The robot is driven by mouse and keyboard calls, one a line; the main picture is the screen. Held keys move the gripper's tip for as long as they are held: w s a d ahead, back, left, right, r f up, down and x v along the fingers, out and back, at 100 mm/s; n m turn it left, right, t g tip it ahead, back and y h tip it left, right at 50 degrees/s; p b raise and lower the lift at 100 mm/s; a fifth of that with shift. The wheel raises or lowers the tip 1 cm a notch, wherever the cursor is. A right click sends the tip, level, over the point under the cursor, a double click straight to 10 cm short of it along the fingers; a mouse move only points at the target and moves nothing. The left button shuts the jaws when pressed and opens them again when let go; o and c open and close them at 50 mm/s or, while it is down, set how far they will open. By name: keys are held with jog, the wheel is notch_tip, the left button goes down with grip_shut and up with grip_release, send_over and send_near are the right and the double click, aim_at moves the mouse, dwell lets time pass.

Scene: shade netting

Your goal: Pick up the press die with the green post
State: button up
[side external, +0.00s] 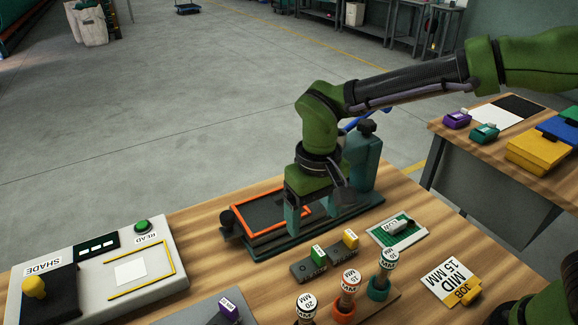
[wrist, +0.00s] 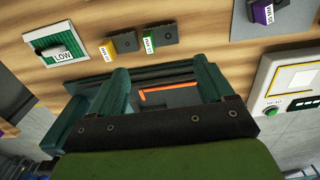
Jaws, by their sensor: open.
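The press die with the green post (side external: 318,254) is a dark grey block with a small labelled green post. It lies on the wooden table, on the near side of the press. It also shows in the wrist view (wrist: 149,42), beyond my fingertips. My gripper (side external: 317,215) is open and empty, above the press bed, behind the die and apart from it. Both fingers show in the wrist view (wrist: 163,80). The die with the yellow post (side external: 350,239) sits close beside the green one. The die with the purple post (side external: 229,309) sits at the front, partly cut off.
The press (side external: 262,240) with its orange frame lies under my gripper, its teal column (side external: 363,158) close by. Several labelled stamps (side external: 347,290) stand nearer the camera. A green card with a LOW switch (side external: 398,230) lies right of the dies. A SHADE reader (side external: 165,255) stands left.

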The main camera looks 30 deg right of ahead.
aim_at(309, 267)
notch_tip(309, 267, down, 14)
jog(key=shift+w+f, duration=0.1)
jog(key=shift+f, duration=0.05)
jog(key=c, duration=0.8)
